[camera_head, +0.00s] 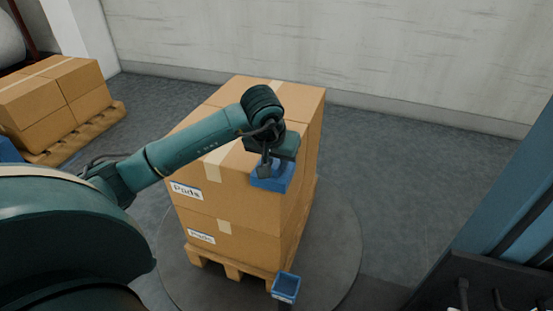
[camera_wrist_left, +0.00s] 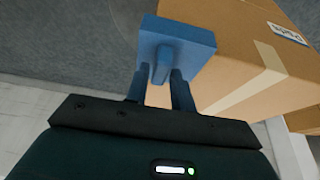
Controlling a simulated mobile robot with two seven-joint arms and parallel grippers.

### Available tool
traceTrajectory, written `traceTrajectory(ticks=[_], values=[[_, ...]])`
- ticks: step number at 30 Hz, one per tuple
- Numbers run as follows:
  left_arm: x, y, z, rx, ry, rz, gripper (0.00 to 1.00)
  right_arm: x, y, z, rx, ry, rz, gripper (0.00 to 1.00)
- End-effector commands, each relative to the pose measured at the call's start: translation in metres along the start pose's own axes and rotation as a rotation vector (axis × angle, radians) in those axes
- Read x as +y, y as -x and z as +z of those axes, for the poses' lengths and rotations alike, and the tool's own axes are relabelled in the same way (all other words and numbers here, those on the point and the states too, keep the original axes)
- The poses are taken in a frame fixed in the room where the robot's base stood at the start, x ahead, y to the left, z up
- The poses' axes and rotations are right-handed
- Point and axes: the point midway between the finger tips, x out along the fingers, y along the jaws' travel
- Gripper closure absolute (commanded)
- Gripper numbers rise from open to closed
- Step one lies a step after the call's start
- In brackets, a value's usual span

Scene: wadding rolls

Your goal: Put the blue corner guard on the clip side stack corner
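The blue corner guard (camera_head: 270,180) is at the near right top corner of the carton stack (camera_head: 240,205). My left gripper (camera_head: 266,165) is above it, pointing down. In the left wrist view the guard (camera_wrist_left: 190,40) has a raised grip tab, and the two fingers of my left gripper (camera_wrist_left: 160,78) are shut on the tab. The carton edge (camera_wrist_left: 255,85) runs right behind the guard. I cannot tell whether the guard touches the cartons or hovers just off them. My right gripper is not in view.
The stack stands on a wooden pallet (camera_head: 232,268) on a round plate (camera_head: 345,245). More cartons (camera_head: 55,95) stand on a pallet at left. A blue structure (camera_head: 510,200) stands at right.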

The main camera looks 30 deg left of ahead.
Motion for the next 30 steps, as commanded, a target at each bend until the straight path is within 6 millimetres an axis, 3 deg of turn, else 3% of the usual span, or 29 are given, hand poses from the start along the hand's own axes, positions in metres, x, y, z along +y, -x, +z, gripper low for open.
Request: traceTrajectory(ticks=[4, 14, 17, 30], values=[[0.000, 0.000, 0.000, 0.000, 0.000, 0.000, 0.63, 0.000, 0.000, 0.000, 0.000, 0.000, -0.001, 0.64], [0.000, 0.006, -0.002, 0.000, 0.001, 0.001, 0.62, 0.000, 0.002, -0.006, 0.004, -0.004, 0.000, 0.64], [-0.001, 0.019, -0.003, 0.003, 0.001, 0.000, 0.62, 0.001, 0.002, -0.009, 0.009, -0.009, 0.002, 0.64], [0.000, 0.107, -0.003, 0.004, 0.001, 0.000, 0.62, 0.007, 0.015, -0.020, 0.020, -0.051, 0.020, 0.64]])
